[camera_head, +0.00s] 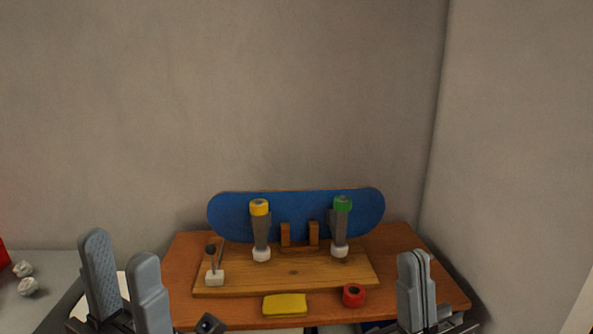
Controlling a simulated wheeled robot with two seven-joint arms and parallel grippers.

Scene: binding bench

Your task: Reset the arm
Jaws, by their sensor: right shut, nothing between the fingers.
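My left gripper (124,285) is at the lower left, its two grey fingers apart with nothing between them. My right gripper (416,285) is at the lower right, its fingers together and empty. Both are upright in front of a wooden bench (432,287). On the bench is a wooden board (290,276) with a blue skateboard deck (300,207) standing behind two brown blocks. Neither gripper visibly touches these.
A yellow block (285,305) and a red ring (354,295) lie at the bench's front. A white base (215,278) with a dark-tipped rod stands on the board's left. Crumpled white pieces (27,286) lie on a grey surface at far left. Walls close the back and right.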

